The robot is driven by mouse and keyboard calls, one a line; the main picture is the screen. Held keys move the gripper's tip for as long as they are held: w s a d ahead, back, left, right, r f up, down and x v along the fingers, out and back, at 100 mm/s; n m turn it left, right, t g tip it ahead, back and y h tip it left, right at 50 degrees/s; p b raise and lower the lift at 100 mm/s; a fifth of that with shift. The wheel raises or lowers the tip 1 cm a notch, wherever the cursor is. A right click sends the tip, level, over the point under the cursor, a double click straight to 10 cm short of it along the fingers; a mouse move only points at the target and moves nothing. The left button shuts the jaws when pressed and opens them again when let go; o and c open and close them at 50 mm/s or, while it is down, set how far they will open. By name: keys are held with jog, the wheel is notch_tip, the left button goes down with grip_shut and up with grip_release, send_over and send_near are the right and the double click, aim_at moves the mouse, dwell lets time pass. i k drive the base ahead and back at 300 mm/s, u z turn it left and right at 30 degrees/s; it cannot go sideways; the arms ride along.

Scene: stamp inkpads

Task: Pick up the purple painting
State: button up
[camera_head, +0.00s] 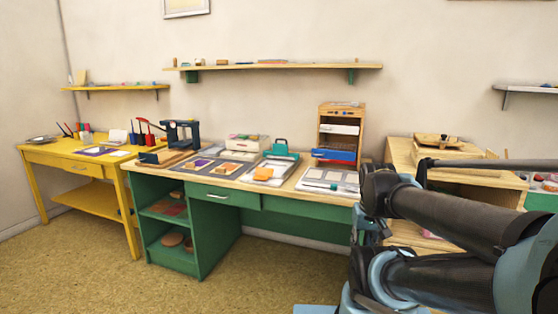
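A flat sheet with a purple border (95,151) lies on the yellow desk at the left; its picture is too small to make out. A small purple patch (197,163) shows on a pad on the green desk. I cannot tell which of these, if either, is the purple painting. My folded arm fills the lower right, with dark links and light blue joints. My gripper cannot be made out in this view.
The yellow desk (68,166) holds pens and cups. The green desk (285,202) carries inkpads, a dark press (182,133) and a wooden drawer box (339,132). A wooden unit (400,155) stands right, partly behind my arm. The floor (250,275) in front is clear.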

aim_at(198, 165)
jog(key=u, duration=2.1)
jog(key=i, duration=1.75)
jog(key=z, duration=1.4)
